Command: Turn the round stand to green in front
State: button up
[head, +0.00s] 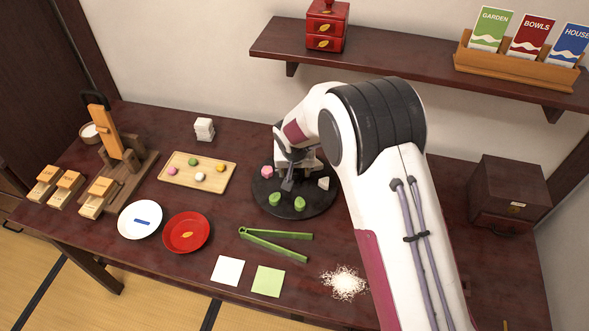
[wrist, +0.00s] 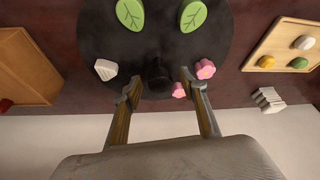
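The round stand (head: 285,211) is a black disc on the table, partly hidden by my arm. In the head view, two green leaf-shaped sweets (head: 274,199) (head: 299,203) lie on its near side. A pink sweet (head: 267,172) is at its left and a white one (head: 323,183) at its right. The wrist view shows the stand (wrist: 205,35) with the green leaves (wrist: 131,13) at the top, and a second, smaller pink piece (wrist: 179,90). My gripper (wrist: 160,77) is open above the disc, its fingers spread on either side of a dark central knob (wrist: 156,82); contact cannot be told.
A wooden tray (head: 180,181) of sweets stands left of the stand. Green tongs (head: 275,244), a white plate (head: 140,220) and a red plate (head: 186,232) lie nearer the front. A dark box (head: 508,194) stands at right, and a shelf (head: 400,62) hangs behind.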

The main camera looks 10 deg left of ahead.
jog(key=shift+r, duration=0.2)
jog(key=shift+s+r, duration=0.2)
jog(key=shift+r, duration=0.45)
jog(key=v, duration=1)
jog(key=shift+s, duration=0.2)
jog(key=shift+d, duration=0.15)
